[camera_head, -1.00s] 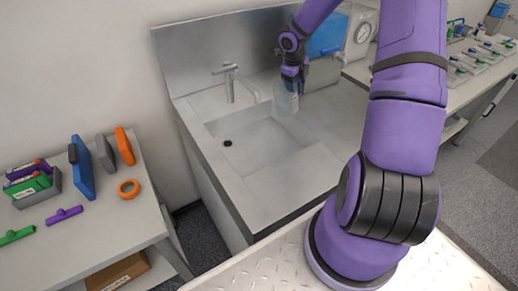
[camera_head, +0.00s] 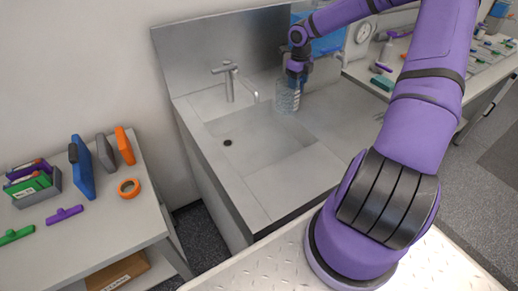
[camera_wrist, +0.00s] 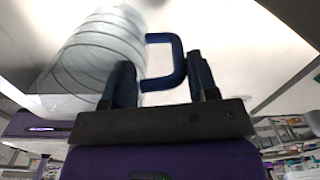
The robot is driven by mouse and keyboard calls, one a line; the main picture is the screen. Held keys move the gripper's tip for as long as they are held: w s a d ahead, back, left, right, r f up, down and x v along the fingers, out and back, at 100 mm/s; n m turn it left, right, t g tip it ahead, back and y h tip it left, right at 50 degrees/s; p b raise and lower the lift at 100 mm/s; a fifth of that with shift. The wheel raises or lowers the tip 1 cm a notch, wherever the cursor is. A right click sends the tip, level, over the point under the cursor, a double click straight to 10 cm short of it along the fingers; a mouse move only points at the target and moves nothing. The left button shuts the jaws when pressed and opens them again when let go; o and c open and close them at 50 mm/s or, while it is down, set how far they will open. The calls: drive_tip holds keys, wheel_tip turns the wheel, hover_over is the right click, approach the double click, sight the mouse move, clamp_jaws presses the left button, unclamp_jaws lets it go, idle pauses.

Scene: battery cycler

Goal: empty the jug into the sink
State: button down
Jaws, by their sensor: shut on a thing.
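The jug (camera_head: 285,99) is clear and ribbed, and stands near the back right corner of the sink (camera_head: 250,135). In the wrist view its body (camera_wrist: 98,50) looks tilted and fills the upper left. Its dark blue handle (camera_wrist: 178,62) lies between the fingers. My gripper (camera_head: 297,76) is at the jug's right side, shut on the handle; its fingers also show in the wrist view (camera_wrist: 163,85). I cannot tell whether the jug holds liquid or whether its base touches the counter.
A tap (camera_head: 229,82) rises behind the basin, whose drain (camera_head: 227,142) is at the left. The basin is empty. A side table (camera_head: 95,225) at the left holds boxes and an orange tape ring (camera_head: 128,188).

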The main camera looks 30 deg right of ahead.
drive_tip(key=shift+d+r+y, duration=0.1)
drive_tip(key=shift+d+y, duration=0.2)
drive_tip(key=shift+r, duration=3)
